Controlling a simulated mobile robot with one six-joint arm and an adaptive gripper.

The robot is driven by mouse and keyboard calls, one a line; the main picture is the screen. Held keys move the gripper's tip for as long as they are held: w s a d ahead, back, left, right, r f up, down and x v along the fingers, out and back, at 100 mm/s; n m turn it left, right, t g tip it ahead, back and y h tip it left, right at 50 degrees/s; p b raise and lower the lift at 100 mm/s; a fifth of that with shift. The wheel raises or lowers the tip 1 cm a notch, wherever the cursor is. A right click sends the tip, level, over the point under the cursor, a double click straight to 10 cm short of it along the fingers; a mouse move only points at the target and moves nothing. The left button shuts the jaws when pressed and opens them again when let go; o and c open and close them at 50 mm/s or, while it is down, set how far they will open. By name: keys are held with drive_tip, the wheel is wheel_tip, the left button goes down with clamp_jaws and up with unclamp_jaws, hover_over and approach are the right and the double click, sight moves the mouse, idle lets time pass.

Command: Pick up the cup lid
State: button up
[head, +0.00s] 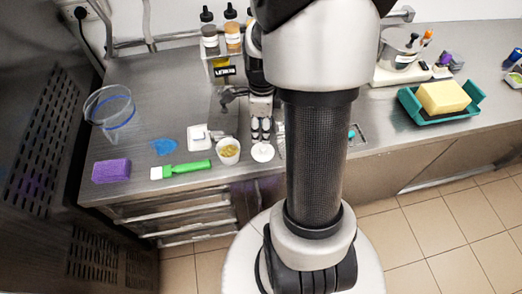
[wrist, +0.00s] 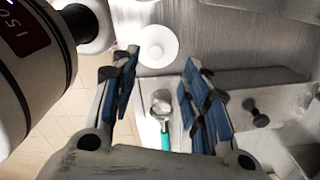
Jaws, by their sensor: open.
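The cup lid is a small white round disc (head: 262,152) lying near the front edge of the steel counter. In the wrist view the lid (wrist: 158,46) shows whole, with a raised round centre. My gripper (head: 261,134) points down just behind the lid in the head view. In the wrist view its two blue-padded fingers (wrist: 158,64) are spread apart, with nothing between the pads. The lid appears beyond the fingertips, apart from them.
A white cup with yellowish contents (head: 229,152) stands close left of the lid. A green-handled brush (head: 186,170), white box (head: 198,138) and purple sponge (head: 111,171) lie further left.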

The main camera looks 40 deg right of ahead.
sight(263, 147)
wheel_tip(263, 147, down, 3)
drive_tip(key=shift+f+b, duration=0.1)
drive_tip(key=shift+b, duration=0.25)
drive_tip(key=f, duration=0.1)
drive_tip(key=f+b, duration=0.1)
drive_tip(key=f, duration=0.1)
drive_tip(key=f+b, duration=0.1)
drive_tip(key=shift+s+a+f, duration=0.15)
drive_tip(key=shift+s+f, duration=0.15)
drive_tip(key=shift+s, duration=0.05)
drive_tip(key=shift+f, duration=0.3)
drive_tip(key=shift+c, duration=0.2)
drive_tip(key=c, duration=0.7)
drive_tip(key=shift+c, duration=0.2)
